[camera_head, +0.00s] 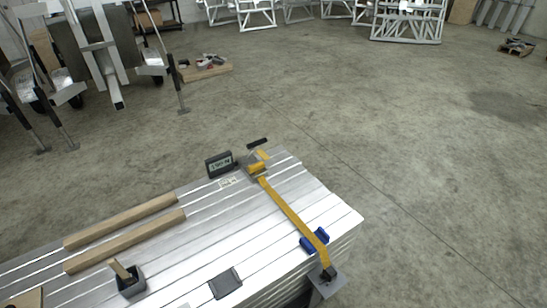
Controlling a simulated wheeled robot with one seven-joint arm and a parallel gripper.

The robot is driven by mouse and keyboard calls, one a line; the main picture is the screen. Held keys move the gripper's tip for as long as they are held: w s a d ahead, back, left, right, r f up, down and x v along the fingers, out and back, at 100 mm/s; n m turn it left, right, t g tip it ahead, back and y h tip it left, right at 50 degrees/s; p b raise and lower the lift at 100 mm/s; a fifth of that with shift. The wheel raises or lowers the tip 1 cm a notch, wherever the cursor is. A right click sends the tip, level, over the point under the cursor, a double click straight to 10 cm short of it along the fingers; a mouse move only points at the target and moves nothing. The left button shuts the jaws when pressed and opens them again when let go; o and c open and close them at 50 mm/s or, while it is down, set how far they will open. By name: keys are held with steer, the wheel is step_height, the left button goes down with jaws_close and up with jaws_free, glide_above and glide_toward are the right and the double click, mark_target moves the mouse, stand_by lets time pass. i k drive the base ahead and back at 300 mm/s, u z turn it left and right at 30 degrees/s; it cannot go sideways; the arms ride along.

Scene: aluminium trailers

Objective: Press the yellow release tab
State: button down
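A yellow strap (293,218) lies across the right end of a stack of aluminium planks (205,245). Its far end meets a metal ratchet buckle (251,160) at the back edge of the stack. A small yellow tab (263,154) shows on the buckle, beside a black handle (257,143). The parts of the buckle are too small to tell apart with certainty. The strap's near end passes between blue pieces (314,240) to a black fitting on a grey plate (328,283) at the stack's front right corner. My gripper is not in view.
A small display box (219,164) stands just left of the buckle. Two wooden battens (125,240), an open dark box (130,282) and a flat dark pad (225,283) lie on the planks. Trailers (95,50) stand back left. The concrete floor (400,140) at right is clear.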

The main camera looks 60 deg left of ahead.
mark_target(262, 154)
steer(key=z, duration=0.05)
steer(key=i, duration=1)
steer(key=u, duration=2.65)
